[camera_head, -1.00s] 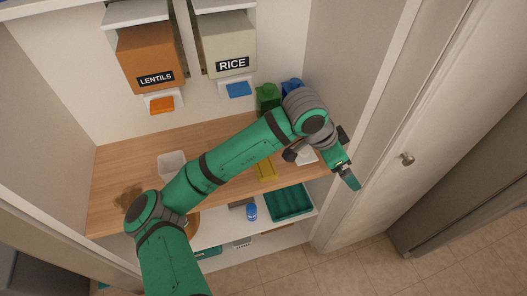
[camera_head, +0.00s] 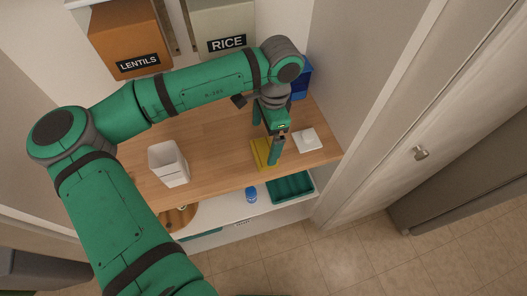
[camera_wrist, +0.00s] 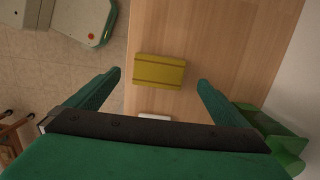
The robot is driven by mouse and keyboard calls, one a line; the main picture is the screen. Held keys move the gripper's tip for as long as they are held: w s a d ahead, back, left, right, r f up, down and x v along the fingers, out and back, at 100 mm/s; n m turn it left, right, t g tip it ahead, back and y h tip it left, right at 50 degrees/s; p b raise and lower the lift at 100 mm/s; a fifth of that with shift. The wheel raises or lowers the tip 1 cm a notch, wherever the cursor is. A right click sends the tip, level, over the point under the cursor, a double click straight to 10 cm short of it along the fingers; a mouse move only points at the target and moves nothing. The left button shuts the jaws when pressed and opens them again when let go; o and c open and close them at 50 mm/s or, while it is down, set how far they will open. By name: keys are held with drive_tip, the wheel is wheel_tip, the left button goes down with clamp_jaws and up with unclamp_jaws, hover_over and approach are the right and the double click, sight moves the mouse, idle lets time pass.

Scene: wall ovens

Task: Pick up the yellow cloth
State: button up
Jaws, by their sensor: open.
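The yellow cloth (camera_head: 260,154) lies flat on the wooden shelf near its front edge, partly hidden by my gripper in the head view. In the wrist view the cloth (camera_wrist: 160,71) is a folded yellow rectangle with darker stripes, lying between the lines of my two fingers. My gripper (camera_head: 267,138) points down over the cloth, open and empty. Its fingers (camera_wrist: 158,82) stand apart on either side of the cloth in the wrist view. I cannot tell the exact height left between fingertips and cloth.
A white square item (camera_head: 307,140) lies right of the cloth. A blue container (camera_head: 300,80) stands behind, near the right wall; a green container (camera_wrist: 275,135) shows in the wrist view. A white open container (camera_head: 169,163) stands left. A green tray (camera_head: 290,187) sits below.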

sight(264, 152)
drive_tip(key=shift+s+f, duration=0.15)
drive_tip(key=shift+f, duration=2.85)
drive_tip(key=c, duration=1.1)
